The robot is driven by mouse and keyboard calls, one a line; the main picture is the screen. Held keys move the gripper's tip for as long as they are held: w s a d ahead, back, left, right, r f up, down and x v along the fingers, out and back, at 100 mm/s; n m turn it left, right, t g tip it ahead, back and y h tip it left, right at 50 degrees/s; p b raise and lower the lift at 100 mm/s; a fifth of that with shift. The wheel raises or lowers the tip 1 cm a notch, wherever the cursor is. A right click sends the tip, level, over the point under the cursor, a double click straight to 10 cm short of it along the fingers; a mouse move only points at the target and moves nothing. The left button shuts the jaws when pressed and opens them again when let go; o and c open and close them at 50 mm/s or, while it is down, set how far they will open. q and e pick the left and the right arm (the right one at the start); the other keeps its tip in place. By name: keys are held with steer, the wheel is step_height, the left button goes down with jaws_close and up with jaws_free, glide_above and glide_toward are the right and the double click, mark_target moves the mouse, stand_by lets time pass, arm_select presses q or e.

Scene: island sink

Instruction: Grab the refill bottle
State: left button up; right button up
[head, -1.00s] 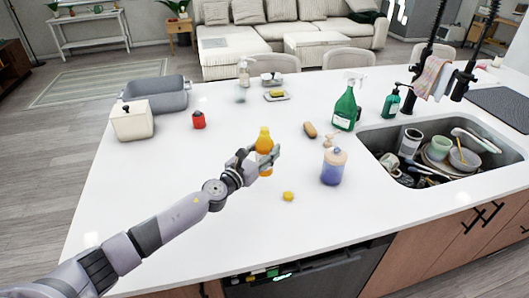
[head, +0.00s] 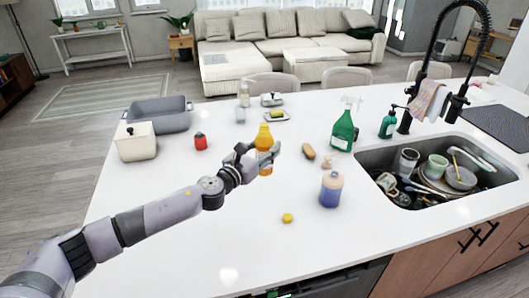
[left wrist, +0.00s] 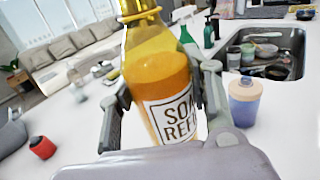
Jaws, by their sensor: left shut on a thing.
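The refill bottle (head: 264,142) is an orange-yellow bottle near the middle of the white counter. The left wrist view shows it large (left wrist: 158,88), slightly tilted in the picture, with a white label reading "SOAP REF...", partly hidden. My left gripper (head: 262,160) is shut on it, with a finger on each side of its body, as the left wrist view also shows (left wrist: 160,100). I cannot tell whether its base touches the counter. My right gripper is not in view.
A green spray bottle (head: 343,127), brown sponge (head: 308,151), red can (head: 200,141) and white box (head: 135,142) are around. The sink (head: 405,190) holds dishes. The front left counter is clear.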

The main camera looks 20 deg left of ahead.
arm_select(q)
steer(key=shift+r, duration=0.9)
